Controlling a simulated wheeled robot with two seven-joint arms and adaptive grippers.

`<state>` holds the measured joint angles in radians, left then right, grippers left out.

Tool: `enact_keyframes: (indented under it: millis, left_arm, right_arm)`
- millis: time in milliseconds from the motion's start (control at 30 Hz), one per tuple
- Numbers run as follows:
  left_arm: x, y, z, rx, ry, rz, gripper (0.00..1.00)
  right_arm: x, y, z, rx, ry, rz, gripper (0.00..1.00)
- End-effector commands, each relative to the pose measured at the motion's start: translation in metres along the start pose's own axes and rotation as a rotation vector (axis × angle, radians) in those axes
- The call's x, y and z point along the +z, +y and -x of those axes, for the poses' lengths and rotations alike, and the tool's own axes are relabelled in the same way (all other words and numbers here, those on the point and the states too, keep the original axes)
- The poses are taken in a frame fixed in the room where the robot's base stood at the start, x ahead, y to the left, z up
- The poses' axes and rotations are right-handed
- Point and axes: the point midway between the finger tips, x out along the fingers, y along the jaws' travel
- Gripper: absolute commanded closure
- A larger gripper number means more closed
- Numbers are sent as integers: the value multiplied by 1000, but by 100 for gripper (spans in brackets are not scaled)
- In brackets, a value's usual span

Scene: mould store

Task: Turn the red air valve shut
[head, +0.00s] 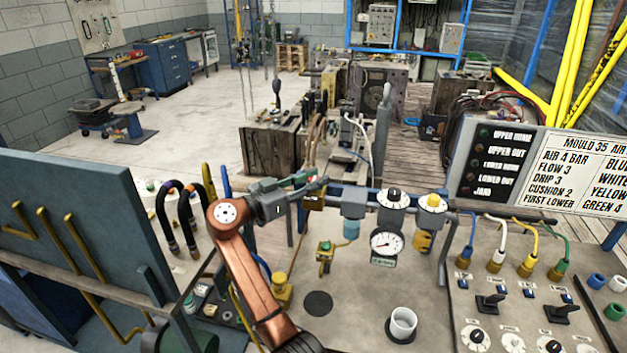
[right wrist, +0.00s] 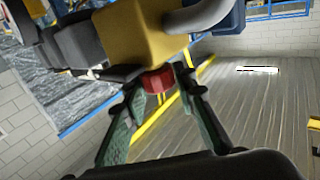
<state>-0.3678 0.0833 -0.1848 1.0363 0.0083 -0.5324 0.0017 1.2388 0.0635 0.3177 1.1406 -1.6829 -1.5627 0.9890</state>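The red air valve (right wrist: 158,80) is a small round red knob under a brass-yellow block (right wrist: 148,35) in the right wrist view. In the head view only a speck of red shows between the fingers, by the brass block (head: 314,201) at the left end of the air line. My right gripper (head: 316,183) reaches this block from the left. In the right wrist view its two dark green fingers (right wrist: 157,84) stand apart on either side of the red knob, with a gap seeming to show. My left gripper is not in view.
Right of the brass block are a blue-bowled filter (head: 352,228), a pressure gauge (head: 386,243) and two regulators with dials (head: 432,203). Coloured hoses and a label board (head: 580,172) are at right. A blue-grey panel (head: 70,230) stands left.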

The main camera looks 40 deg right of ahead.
Motion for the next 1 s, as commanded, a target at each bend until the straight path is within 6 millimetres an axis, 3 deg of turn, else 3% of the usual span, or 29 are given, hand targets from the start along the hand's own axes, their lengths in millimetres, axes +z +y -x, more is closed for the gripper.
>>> enact_keyframes:
  millis: [200, 567, 1000]
  left_arm:
    - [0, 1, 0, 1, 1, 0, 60]
    - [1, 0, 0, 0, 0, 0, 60]
    - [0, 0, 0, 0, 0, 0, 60]
  right_arm:
    - [0, 0, 0, 0, -1, 0, 58]
    - [1, 0, 6, -1, -2, 1, 58]
    - [1, 0, 89, -2, -2, 0, 58]
